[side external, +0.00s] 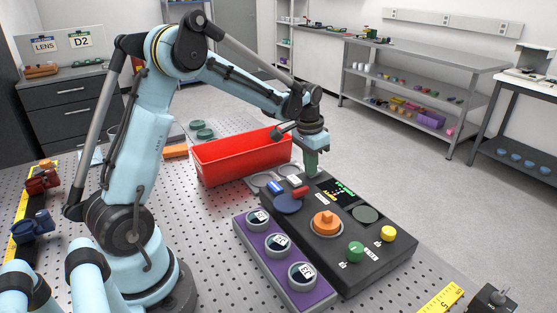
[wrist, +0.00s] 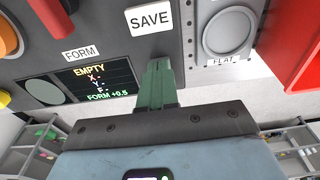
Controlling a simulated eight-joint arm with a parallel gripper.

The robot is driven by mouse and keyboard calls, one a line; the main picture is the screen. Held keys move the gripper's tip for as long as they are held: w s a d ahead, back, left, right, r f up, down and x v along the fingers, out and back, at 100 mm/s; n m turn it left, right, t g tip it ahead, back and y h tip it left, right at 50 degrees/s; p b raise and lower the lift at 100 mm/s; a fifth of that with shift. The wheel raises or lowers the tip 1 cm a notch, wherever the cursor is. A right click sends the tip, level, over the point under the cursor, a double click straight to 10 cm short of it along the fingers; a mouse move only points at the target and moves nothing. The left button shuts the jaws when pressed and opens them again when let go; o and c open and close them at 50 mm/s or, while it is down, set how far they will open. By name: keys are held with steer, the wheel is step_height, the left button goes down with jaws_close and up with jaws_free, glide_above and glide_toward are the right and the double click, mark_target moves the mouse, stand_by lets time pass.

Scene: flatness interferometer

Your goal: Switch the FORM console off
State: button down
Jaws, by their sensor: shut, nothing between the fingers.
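The FORM console (side external: 325,265) is a dark grey box on the perforated table. Its lit display (side external: 338,190) reads EMPTY and FORM +0.5 in the wrist view (wrist: 97,80), below the FORM label (wrist: 81,53). The console top carries an orange knob (side external: 325,222), a green knob (side external: 355,251), a yellow knob (side external: 388,233) and a small red part (side external: 299,192). My gripper (side external: 311,172) has green fingers, shut and empty, over the console's far edge beside the display. In the wrist view its tips (wrist: 157,66) lie below the SAVE label (wrist: 150,18); I cannot tell whether they touch.
A red open bin (side external: 240,158) stands behind the console. A round pad labelled FLAT (wrist: 228,32) is beside the console.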

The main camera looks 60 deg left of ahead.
steer(key=shift+f, duration=0.4)
steer(key=shift+w+r, duration=0.15)
steer(key=shift+w, duration=0.4)
steer(key=shift+w+d+r, duration=0.1)
steer(key=shift+w, duration=0.1)
step_height(320, 180, up, 14)
steer(key=s, duration=0.2)
steer(key=shift+r+g, duration=0.25)
steer(key=shift+g, duration=0.05)
